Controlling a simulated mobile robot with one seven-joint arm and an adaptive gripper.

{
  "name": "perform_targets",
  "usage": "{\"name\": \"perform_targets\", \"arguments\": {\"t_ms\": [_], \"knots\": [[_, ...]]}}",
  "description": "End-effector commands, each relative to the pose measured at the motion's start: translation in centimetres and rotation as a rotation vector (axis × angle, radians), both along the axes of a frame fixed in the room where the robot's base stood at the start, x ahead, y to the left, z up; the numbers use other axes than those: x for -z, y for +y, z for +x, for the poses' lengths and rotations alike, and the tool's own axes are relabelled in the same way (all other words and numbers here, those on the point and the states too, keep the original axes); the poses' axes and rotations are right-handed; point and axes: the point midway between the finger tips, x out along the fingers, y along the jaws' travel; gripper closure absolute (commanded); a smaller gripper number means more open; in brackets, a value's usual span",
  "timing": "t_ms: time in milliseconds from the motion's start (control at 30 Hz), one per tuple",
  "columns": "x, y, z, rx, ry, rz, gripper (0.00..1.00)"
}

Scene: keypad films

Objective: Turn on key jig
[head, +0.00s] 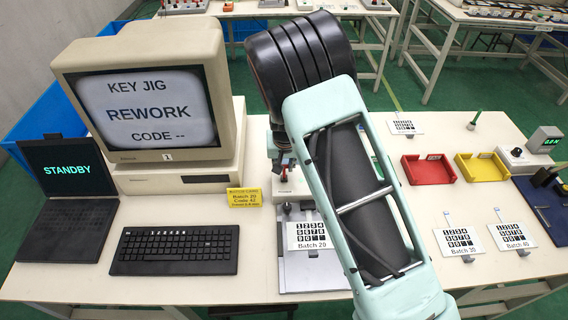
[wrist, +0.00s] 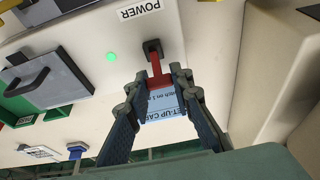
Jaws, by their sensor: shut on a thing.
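The key jig (head: 290,187) is a pale unit on the white table, right of the monitor and mostly hidden behind my arm in the head view. In the wrist view its pale face carries a POWER label (wrist: 139,11), a bright green lamp (wrist: 110,56) and a red switch lever (wrist: 157,66) on a dark mount. My gripper (wrist: 160,82) is shut on the red lever, with a fingertip on each side. A pale blue set-up card (wrist: 162,105) shows beyond, between the fingers. In the head view my fingertips are hidden.
The monitor (head: 150,105) reads "KEY JIG REWORK CODE --" and the laptop (head: 68,170) reads "STANDBY". A keyboard (head: 175,250) lies in front. A Batch 20 film (head: 309,235) is before the jig. Red (head: 428,170) and yellow (head: 482,167) trays sit right of my arm.

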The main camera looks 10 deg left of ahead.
Motion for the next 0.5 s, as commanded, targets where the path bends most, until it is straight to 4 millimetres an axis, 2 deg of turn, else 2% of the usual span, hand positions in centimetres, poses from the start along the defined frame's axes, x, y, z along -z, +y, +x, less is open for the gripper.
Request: {"name": "perform_targets", "arguments": {"t_ms": [200, 500], "knots": [[0.07, 0.19, 0.47, 0.000, 0.089, -0.022, 1.00], [0.16, 0.16, 0.45, 0.000, 0.114, -0.031, 1.00]]}}
